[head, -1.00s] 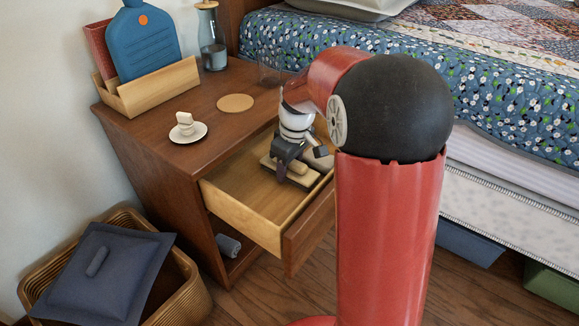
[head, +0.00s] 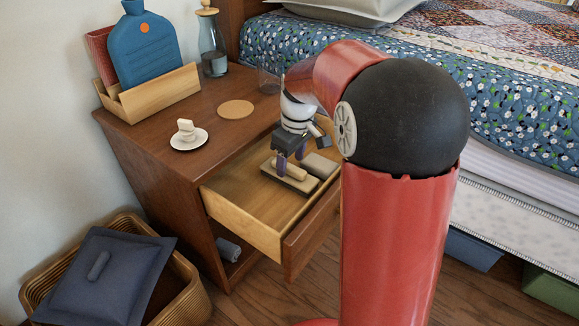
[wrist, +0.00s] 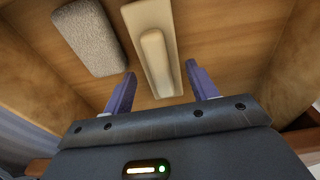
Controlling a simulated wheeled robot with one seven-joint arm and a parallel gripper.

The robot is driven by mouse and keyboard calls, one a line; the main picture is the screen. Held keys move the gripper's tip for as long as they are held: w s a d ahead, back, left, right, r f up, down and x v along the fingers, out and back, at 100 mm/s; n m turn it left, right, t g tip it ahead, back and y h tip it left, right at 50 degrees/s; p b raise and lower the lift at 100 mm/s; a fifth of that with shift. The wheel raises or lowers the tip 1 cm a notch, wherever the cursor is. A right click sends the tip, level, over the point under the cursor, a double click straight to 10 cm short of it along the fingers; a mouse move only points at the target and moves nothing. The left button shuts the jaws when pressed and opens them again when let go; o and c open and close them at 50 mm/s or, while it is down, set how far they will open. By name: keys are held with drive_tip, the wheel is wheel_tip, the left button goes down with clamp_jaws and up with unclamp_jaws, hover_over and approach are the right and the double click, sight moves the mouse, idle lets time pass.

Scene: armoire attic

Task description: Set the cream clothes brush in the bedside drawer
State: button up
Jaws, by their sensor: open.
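The cream clothes brush (wrist: 155,58) lies in the open bedside drawer (head: 238,217), its long raised handle facing up. It also shows in the head view (head: 289,171), on the drawer floor below my gripper. My gripper (wrist: 160,88) is open and empty, its two purple fingers apart just off the near end of the brush. In the head view my gripper (head: 291,160) hangs over the drawer. A grey rounded block (wrist: 90,38) lies beside the brush in the drawer, apart from it.
The nightstand top (head: 190,105) holds a saucer (head: 189,140), a round cork coaster (head: 236,109), a wooden box (head: 160,92) and a glass carafe (head: 212,50). A wicker basket (head: 190,290) stands at lower left. The drawer's front-left floor is clear.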

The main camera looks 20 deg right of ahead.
sight(294, 169)
wheel_tip(294, 169, up, 8)
drive_tip(key=p, duration=0.1)
drive_tip(key=shift+s+d+f, duration=0.15)
drive_tip(key=shift+s+d, duration=0.15)
drive_tip(key=shift+s, duration=0.1)
drive_tip(key=s+a+r+m+t+p, duration=0.2)
drive_tip(key=s+r+m+p, duration=0.1)
drive_tip(key=s, duration=0.8)
drive_tip(key=s+a+r+m+t+p, duration=0.2)
drive_tip(key=s+r+m+p, duration=0.2)
drive_tip(key=s, duration=0.8)
drive_tip(key=shift+r+h+p, duration=0.4)
drive_tip(key=shift+r+p, duration=0.45)
drive_tip(key=shift+p, duration=0.25)
drive_tip(key=shift+s, duration=0.1)
